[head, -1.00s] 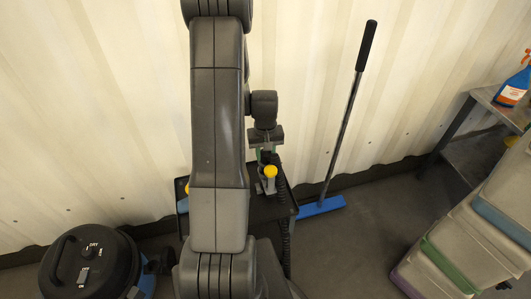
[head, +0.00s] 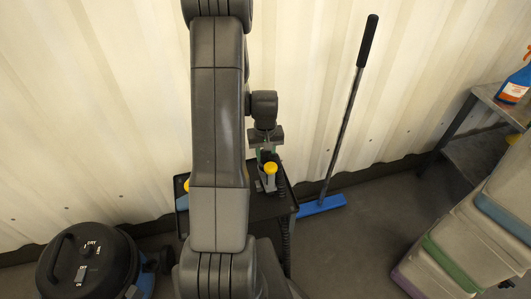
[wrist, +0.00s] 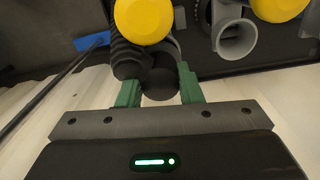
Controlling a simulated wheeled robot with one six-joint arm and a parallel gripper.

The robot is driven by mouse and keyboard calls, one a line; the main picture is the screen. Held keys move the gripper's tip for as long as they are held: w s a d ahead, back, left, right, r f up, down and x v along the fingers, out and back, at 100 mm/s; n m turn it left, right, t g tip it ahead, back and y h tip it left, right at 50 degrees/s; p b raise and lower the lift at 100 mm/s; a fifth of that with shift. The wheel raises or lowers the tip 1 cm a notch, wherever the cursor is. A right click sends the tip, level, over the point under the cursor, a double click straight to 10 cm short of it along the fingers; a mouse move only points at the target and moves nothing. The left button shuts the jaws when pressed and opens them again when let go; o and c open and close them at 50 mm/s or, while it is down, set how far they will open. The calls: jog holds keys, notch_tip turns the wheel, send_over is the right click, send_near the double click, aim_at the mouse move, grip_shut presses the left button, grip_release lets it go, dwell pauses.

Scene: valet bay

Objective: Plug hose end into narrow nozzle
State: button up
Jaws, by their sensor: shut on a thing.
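My gripper (head: 267,150) is above the black cart tray near the wall. In the wrist view its green fingers (wrist: 160,80) are shut on a black rounded piece, which looks like the hose end (wrist: 159,84). The ribbed black hose (wrist: 128,45) shows just beyond the fingers, and in the head view it hangs at the cart's right side (head: 286,225). A yellow round cap (wrist: 143,20) is close beyond the gripper; the yellow top (head: 271,167) also shows in the head view. A grey open-ended tube (wrist: 237,40), possibly a nozzle, stands to the right. Whether the hose touches any nozzle is hidden.
The black cart tray (head: 258,211) also carries another yellow-capped item (wrist: 279,8). A blue broom (head: 322,206) leans on the wall to its right. A round black vacuum (head: 85,262) stands lower left, stacked bins (head: 470,250) lower right. Floor between cart and bins is clear.

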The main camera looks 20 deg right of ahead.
jog(key=shift+f+b, duration=0.5)
jog(key=shift+f, duration=0.25)
jog(key=shift+f+b, duration=0.3)
jog(key=shift+b, duration=0.1)
jog(key=o, duration=1.5)
jog(key=shift+c, duration=0.2)
jog(key=shift+r, duration=0.15)
jog(key=shift+r+p, duration=2.95)
jog(key=shift+r, duration=1.45)
jog(key=shift+f, duration=0.2)
